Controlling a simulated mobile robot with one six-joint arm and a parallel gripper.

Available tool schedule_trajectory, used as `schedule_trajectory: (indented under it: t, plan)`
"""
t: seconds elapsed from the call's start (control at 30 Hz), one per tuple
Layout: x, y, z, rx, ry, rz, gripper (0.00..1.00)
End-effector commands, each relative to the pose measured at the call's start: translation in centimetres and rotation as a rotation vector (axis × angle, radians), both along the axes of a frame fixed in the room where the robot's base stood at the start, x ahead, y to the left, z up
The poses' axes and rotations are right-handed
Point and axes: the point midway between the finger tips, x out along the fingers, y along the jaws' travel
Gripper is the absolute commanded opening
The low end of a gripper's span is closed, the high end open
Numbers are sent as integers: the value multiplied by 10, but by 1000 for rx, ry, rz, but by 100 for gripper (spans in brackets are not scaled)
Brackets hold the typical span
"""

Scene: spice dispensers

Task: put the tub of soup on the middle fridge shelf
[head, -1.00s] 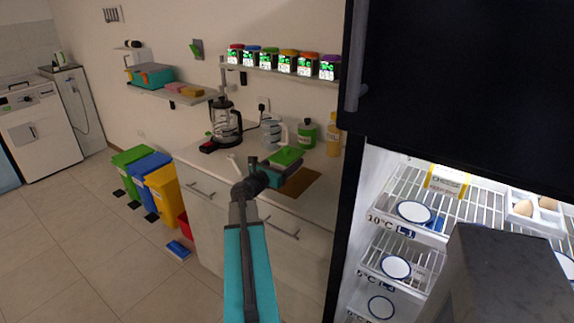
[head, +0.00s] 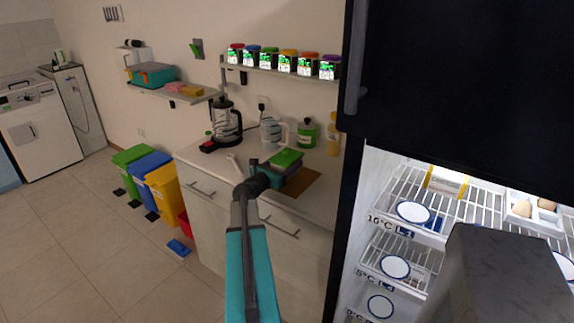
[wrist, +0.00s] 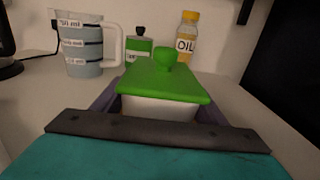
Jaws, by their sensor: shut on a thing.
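The tub of soup (wrist: 158,106) is white with a green lid and a round green knob. In the head view its green lid (head: 287,157) shows over the counter, above or on a brown board (head: 303,184); I cannot tell whether it touches. My gripper (head: 280,173) is shut on the tub, with a finger along each side in the wrist view (wrist: 160,112). The tub looks upright; its lower part is hidden. The fridge is open at the right. Its middle shelf (head: 377,252), labelled 5°C, has a blue-rimmed white disc at its front.
The top fridge shelf (head: 446,205) holds a yellow-and-white pack (head: 446,182) and eggs (head: 522,208). A measuring jug (head: 272,131), a green bottle (head: 306,134) and an oil bottle (head: 333,136) stand behind the tub. The black fridge door (head: 450,80) fills the upper right. Spice jars (head: 285,61) line a shelf above.

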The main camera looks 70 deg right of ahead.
Motion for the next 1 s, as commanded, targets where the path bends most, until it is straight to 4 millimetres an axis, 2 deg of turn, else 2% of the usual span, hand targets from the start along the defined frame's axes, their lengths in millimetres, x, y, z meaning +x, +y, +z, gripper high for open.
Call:
schedule_trajectory:
  t: [0.2, 0.67, 0.7, 0.77, 0.8, 1.0]
  plan:
    - [0, 0, -13, -2, 1, 0, 31]
    - [0, 0, -18, -2, 0, 0, 31]
    - [0, 0, -18, -1, -1, 0, 73]
    - [0, 0, -17, -1, -1, 0, 83]
    - [0, 0, -17, -1, -1, 0, 85]
    - [0, 0, -17, -1, -1, 0, 85]
